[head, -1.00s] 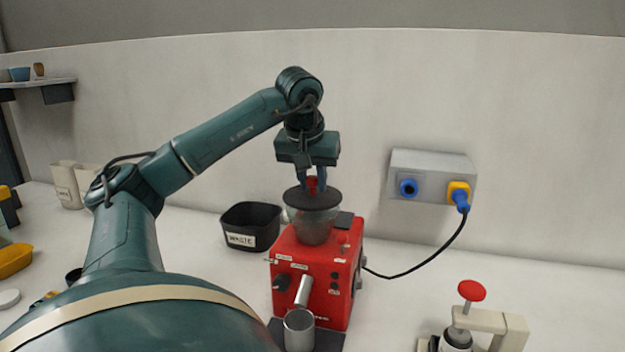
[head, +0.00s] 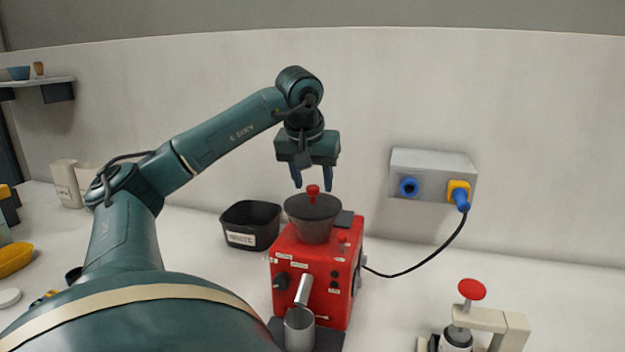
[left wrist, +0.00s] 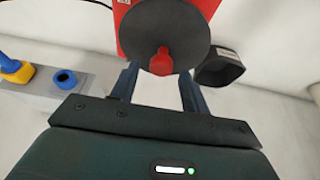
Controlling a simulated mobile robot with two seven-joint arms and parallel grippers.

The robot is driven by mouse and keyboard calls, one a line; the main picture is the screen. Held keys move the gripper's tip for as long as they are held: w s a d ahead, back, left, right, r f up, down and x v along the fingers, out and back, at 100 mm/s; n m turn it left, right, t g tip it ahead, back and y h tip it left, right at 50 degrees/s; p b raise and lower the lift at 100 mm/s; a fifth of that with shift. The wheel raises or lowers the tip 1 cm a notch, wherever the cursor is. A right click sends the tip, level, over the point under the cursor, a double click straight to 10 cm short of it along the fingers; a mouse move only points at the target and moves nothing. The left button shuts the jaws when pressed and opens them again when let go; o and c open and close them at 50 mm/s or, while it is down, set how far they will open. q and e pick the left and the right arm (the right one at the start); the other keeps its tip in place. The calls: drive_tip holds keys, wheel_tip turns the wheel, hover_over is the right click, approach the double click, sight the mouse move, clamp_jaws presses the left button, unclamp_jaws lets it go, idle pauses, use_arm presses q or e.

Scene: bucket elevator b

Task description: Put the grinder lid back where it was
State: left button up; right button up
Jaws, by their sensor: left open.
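The dark round grinder lid (head: 312,205) with its red knob sits on top of the hopper of the red grinder (head: 318,272). The lid also shows in the left wrist view (left wrist: 165,25), with the red knob (left wrist: 161,62) between the fingers. My left gripper (head: 312,186) is open and empty, with its fingertips at or just above the knob and apart from it. In the left wrist view my left gripper (left wrist: 158,85) shows its fingers spread on both sides of the knob. My right gripper is not in view.
A black waste bin (head: 250,226) stands left of the grinder. A metal cup (head: 299,328) stands at its front. A grey socket box (head: 432,178) with a blue plug and cable is on the wall. A press with a red knob (head: 472,290) stands at the front right.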

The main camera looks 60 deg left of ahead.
sight(308, 209)
use_arm(q)
drive_tip(key=p+v, duration=0.2)
drive_tip(key=v, duration=0.6)
drive_tip(key=shift+p, duration=0.4)
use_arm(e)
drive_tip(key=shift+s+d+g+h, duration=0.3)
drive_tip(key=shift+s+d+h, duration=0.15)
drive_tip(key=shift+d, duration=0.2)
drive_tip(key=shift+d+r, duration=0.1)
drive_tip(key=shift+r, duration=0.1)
